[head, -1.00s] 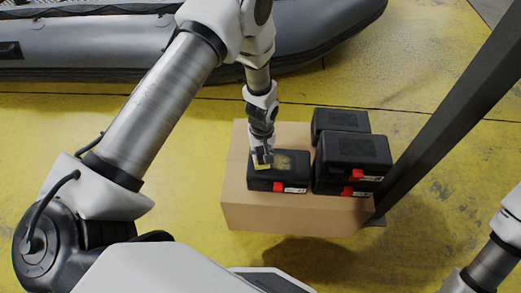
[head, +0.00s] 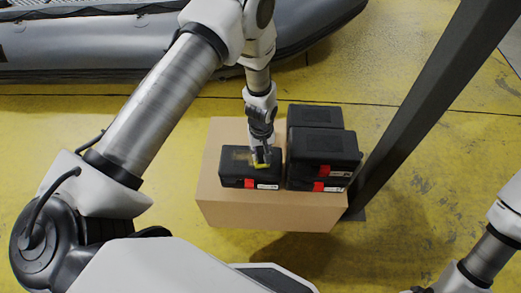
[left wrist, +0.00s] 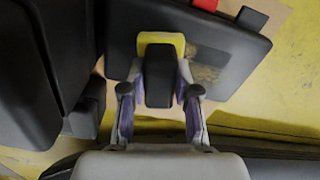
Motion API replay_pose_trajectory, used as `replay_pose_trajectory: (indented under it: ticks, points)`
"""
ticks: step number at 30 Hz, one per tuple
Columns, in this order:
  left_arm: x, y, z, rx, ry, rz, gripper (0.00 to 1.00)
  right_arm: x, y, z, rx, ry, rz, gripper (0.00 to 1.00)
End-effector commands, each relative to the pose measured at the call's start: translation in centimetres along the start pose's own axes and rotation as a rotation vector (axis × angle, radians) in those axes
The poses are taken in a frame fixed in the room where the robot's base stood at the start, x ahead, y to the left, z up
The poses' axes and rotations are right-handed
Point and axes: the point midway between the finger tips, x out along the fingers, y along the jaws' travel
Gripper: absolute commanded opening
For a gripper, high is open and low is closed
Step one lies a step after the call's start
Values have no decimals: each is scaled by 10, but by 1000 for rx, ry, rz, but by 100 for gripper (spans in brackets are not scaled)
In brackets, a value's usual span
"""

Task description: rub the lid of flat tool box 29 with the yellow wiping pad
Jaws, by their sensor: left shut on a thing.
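A flat black tool box (head: 232,178) with a red latch lies on a cardboard carton; its label is too small to read. A brown dusty patch (head: 238,157) shows on its lid, also in the left wrist view (left wrist: 205,74). My left gripper (head: 260,150) is shut on the dark grip of the yellow wiping pad (head: 261,164). In the left wrist view the pad (left wrist: 161,39) lies over the lid (left wrist: 225,38) beside the patch and appears to touch it. The pad is toward the right part of the lid in the head view. My right gripper is out of frame.
More black boxes (head: 324,146) are stacked on the carton (head: 250,211), close to the right of the flat box. A dark post (head: 425,95) rises right of the carton. A grey inflatable boat (head: 110,55) lies behind. Yellow floor is free at the front.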

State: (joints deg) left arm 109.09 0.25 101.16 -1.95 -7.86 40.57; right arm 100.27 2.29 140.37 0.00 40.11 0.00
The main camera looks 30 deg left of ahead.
Motion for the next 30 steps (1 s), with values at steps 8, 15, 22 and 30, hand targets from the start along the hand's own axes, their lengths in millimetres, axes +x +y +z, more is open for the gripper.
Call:
replay_pose_trajectory:
  ticks: [8,15,22,30]
  points:
    - [-34,1,1,4,0,0,2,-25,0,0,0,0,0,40]
    - [-55,2,2,8,0,0,2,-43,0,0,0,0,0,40]
    - [-75,2,2,11,0,0,2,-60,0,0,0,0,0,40]
    - [-81,3,2,13,0,0,2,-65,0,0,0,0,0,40]
